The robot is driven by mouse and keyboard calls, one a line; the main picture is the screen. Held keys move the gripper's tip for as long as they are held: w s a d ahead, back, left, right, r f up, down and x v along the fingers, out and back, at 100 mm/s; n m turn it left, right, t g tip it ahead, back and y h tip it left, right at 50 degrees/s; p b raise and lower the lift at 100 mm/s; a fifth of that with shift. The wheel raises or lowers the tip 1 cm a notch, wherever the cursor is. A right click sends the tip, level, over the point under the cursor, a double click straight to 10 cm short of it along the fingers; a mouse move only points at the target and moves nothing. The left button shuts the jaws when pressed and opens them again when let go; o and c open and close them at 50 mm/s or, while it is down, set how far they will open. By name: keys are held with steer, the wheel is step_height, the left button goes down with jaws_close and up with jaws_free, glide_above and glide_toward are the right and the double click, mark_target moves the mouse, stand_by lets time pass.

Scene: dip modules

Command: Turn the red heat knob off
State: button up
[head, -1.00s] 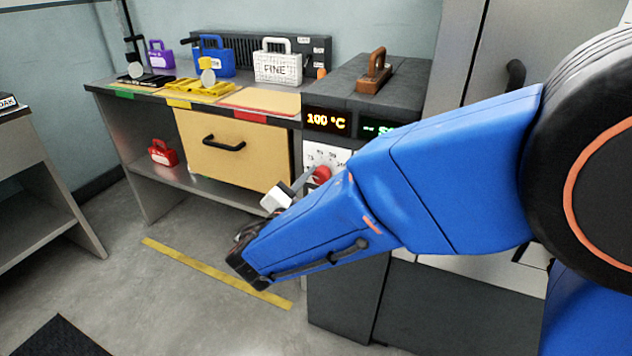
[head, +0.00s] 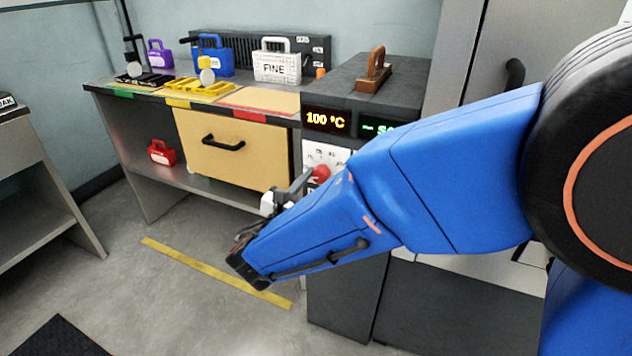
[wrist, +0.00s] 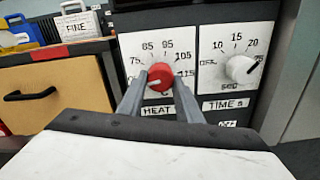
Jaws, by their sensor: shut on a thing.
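The red heat knob (wrist: 160,77) sits on a white dial plate with a temperature scale above the HEAT label in the wrist view. Its pale mark points to the lower left. My gripper (wrist: 161,83) is shut on the knob, one finger on each side. In the head view the red knob (head: 321,172) shows just beyond a grey finger, partly hidden by my blue arm. The display (head: 326,120) above it reads 100 °C.
A white time knob (wrist: 241,69) is close to the right of the heat knob. A wooden drawer (head: 235,150) with a black handle is to the left. A brown-handled block (head: 373,80) stands on the dark unit. Open floor lies in front.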

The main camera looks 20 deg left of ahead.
steer(key=shift+f, duration=0.1)
steer(key=o, duration=1)
steer(key=shift+o, duration=0.2)
steer(key=s+a, duration=0.1)
steer(key=s, duration=1.6)
steer(key=shift+s+a, duration=0.2)
steer(key=shift+s, duration=0.1)
